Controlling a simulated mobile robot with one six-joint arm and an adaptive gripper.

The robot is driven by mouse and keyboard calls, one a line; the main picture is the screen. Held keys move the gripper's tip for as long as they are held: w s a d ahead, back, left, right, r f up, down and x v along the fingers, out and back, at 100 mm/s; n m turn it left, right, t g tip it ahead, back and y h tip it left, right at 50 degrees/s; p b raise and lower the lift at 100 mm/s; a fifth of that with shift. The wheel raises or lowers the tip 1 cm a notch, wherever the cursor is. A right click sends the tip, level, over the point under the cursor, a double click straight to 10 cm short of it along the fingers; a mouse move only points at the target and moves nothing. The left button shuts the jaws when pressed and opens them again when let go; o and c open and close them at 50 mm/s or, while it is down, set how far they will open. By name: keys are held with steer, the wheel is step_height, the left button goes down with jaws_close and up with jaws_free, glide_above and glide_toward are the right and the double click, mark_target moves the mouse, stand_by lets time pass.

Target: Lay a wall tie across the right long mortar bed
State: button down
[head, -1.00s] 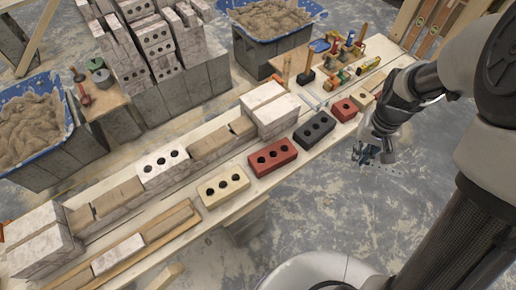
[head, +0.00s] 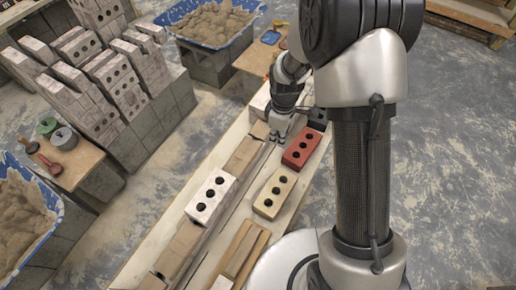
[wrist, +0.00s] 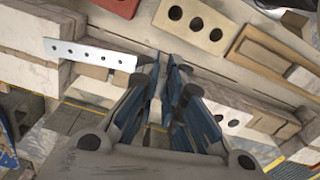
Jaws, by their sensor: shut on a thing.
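The wall tie (wrist: 90,54) is a pale flat strip with a row of holes. In the wrist view it sticks out to the left from the fingertips. My gripper (wrist: 166,68) is shut on its right end. In the head view my gripper (head: 277,136) points down just above the wall line, at the far end of the right long mortar bed (head: 243,156). This bed is a tan strip beyond the white three-hole brick (head: 212,197). The tie cannot be made out in the head view, and whether it touches the bed is unclear.
A red brick (head: 301,149) and a cream brick (head: 275,193) lie on the plank right of the wall. Another tan bed (head: 178,252) is nearer. Stacked blocks (head: 100,75) and mortar tubs (head: 212,22) stand to the left and back. The floor at right is clear.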

steer(key=a+f+n+b, duration=0.1)
steer(key=a+f+n, duration=0.1)
steer(key=f+n, duration=0.6)
steer(key=w+a+f+n+b, duration=0.1)
steer(key=a+f+n+b, duration=0.1)
steer(key=f+n, duration=0.6)
steer(key=shift+w+a+f, duration=0.3)
steer(key=shift+a, duration=0.45)
steer(key=shift+f, duration=0.15)
steer(key=c, duration=1.6)
jaws_free()
steer(key=shift+c, duration=0.2)
step_height(320, 180, up, 12)
steer(key=shift+d, duration=0.1)
